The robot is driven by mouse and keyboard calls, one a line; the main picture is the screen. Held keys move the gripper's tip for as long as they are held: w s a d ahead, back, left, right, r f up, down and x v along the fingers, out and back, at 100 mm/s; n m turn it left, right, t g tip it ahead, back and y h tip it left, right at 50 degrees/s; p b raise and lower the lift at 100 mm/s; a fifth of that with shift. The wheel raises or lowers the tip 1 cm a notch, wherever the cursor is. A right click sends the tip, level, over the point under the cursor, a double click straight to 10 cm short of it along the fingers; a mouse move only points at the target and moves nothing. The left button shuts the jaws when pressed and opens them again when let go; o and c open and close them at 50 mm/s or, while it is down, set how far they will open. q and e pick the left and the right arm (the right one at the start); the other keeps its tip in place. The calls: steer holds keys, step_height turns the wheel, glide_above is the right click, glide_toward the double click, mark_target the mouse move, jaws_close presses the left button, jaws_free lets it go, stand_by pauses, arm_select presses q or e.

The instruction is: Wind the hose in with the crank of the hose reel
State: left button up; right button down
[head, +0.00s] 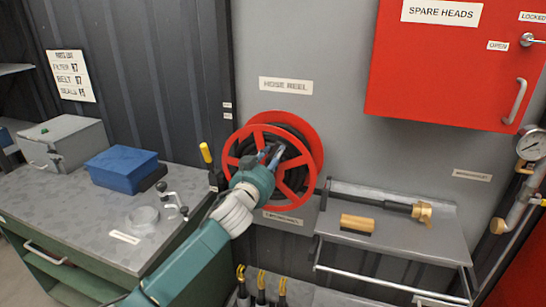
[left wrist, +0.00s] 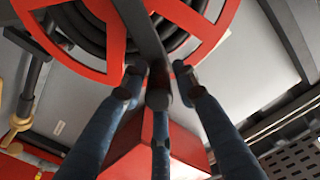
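The hose reel (head: 314,148) is a red spoked wheel on the grey wall with black hose (head: 292,150) wound on it. The left wrist view shows its red rim (left wrist: 205,22) and black hose coils (left wrist: 95,25) close up. My left gripper (head: 268,152) is in front of the wheel, near its middle. In the left wrist view its fingertips (left wrist: 160,78) stand around the end of a dark bar, apparently the crank (left wrist: 143,28). My right gripper is not in view.
A bench (head: 85,215) with a blue box (head: 122,165) stands at left. A yellow-handled lever (head: 206,153) is close left of the reel. A shelf (head: 430,240) with a brass-tipped nozzle (head: 422,212) is at right, below a red cabinet (head: 450,75).

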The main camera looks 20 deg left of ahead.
arm_select(q)
jaws_close()
steer(key=shift+d, duration=0.1)
steer(key=d+f+m+b, duration=0.4)
steer(key=d+f+m, duration=0.3)
steer(key=f+m, duration=0.15)
step_height(320, 180, down, 12)
steer(key=a+m+b, duration=0.2)
steer(key=m+b, duration=0.2)
steer(key=m, duration=0.9)
steer(key=shift+s+a, duration=0.15)
steer(key=shift+a, duration=0.1)
